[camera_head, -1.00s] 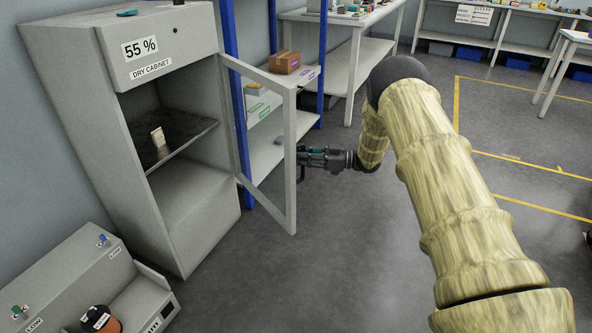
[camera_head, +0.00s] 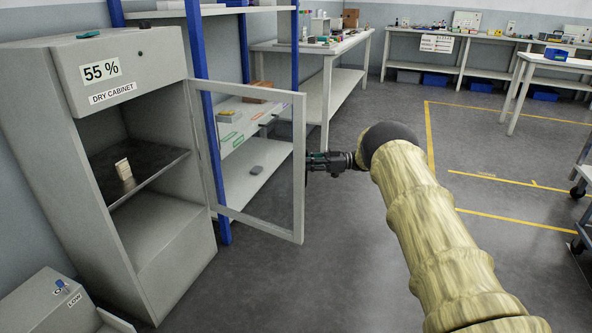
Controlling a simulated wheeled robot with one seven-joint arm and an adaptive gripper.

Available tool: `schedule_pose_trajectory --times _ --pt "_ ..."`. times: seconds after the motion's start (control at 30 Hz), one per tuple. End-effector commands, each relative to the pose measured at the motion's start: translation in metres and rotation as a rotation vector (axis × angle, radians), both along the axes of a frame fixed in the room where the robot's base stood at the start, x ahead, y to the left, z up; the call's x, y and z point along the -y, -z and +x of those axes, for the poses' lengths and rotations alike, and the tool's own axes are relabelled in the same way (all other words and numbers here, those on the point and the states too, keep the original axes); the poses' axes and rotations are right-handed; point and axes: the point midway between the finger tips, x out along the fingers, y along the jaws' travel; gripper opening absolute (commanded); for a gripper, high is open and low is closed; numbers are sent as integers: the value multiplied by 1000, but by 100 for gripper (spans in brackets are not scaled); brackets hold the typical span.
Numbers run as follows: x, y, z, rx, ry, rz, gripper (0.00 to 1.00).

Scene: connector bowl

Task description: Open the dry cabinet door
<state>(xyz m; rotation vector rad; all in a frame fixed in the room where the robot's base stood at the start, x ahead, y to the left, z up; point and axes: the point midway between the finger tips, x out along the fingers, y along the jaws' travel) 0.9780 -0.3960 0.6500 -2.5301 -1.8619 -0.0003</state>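The dry cabinet (camera_head: 58,140) stands at the left, with a "55 %" display and a "DRY CABINET" label on its top panel. Its framed glass door (camera_head: 299,170) stands swung well out from the body, hinged on the right side of the opening. Inside, a small pale item (camera_head: 123,169) rests on a dark shelf (camera_head: 150,165). My gripper (camera_head: 312,162) is at the outer edge of the door frame, about mid-height. Its fingertips are small and partly hidden at the frame, so I cannot tell whether they grip the handle.
A blue-posted shelf rack (camera_head: 245,185) stands behind the door, holding boxes. A white workbench (camera_head: 325,60) stands farther back. A grey unit with a blue knob (camera_head: 40,300) sits at the lower left. The floor (camera_head: 290,290) in front of the door is clear.

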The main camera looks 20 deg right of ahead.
Motion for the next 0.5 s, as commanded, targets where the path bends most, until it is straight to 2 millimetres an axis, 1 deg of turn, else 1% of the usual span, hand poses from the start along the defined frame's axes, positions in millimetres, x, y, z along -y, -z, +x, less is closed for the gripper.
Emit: schedule_pose_trajectory --times 0.03,0.2,0.5 --pt "7 4 0 -1 -5 -2 0" --pt "21 4 2 -2 -28 -2 0" --pt "30 3 5 -3 -51 -1 0"
